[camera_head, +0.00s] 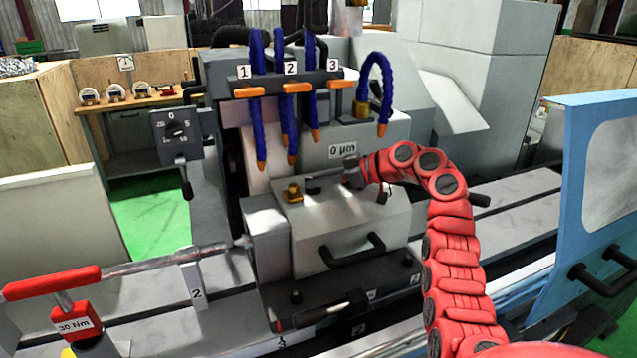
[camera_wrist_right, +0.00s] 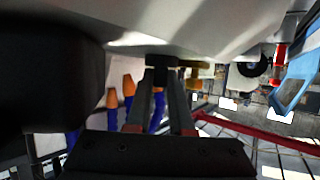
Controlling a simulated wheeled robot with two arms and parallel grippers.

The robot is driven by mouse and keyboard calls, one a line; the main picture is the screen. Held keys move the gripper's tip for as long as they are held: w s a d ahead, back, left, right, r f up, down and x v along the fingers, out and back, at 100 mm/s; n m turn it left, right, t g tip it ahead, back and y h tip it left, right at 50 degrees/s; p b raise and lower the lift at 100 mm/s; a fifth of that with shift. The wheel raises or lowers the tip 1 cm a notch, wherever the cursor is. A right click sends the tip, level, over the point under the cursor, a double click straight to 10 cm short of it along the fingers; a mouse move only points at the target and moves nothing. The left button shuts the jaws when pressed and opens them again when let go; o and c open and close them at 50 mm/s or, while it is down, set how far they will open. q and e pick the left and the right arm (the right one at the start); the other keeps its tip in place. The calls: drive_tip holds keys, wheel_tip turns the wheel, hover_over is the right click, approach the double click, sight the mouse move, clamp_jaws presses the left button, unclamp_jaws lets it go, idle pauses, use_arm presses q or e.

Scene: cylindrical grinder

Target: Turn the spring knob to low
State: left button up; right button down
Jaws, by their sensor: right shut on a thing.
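My right arm, red and jointed, reaches in from the right in the head view. My right gripper (camera_head: 314,186) is at the top of the grey tailstock housing (camera_head: 345,220). In the right wrist view, its two dark fingers (camera_wrist_right: 161,75) are closed on a small dark knob (camera_wrist_right: 158,61) set against the pale housing. The knob's markings and turned position cannot be read, as the fingers cover much of it. A brass fitting (camera_head: 294,192) stands just left of the fingertips; it also shows in the wrist view (camera_wrist_right: 194,72). My left gripper is not in view.
Blue coolant hoses (camera_head: 257,110) with orange tips hang behind the housing. A black handle (camera_head: 352,252) is on its front. A red-handled torque wrench (camera_head: 52,284) is at lower left. A blue door (camera_head: 575,190) stands at the right.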

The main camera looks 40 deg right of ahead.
idle(0.4)
drive_tip(key=c, duration=0.8)
unclamp_jaws()
drive_tip(key=shift+r, duration=0.15)
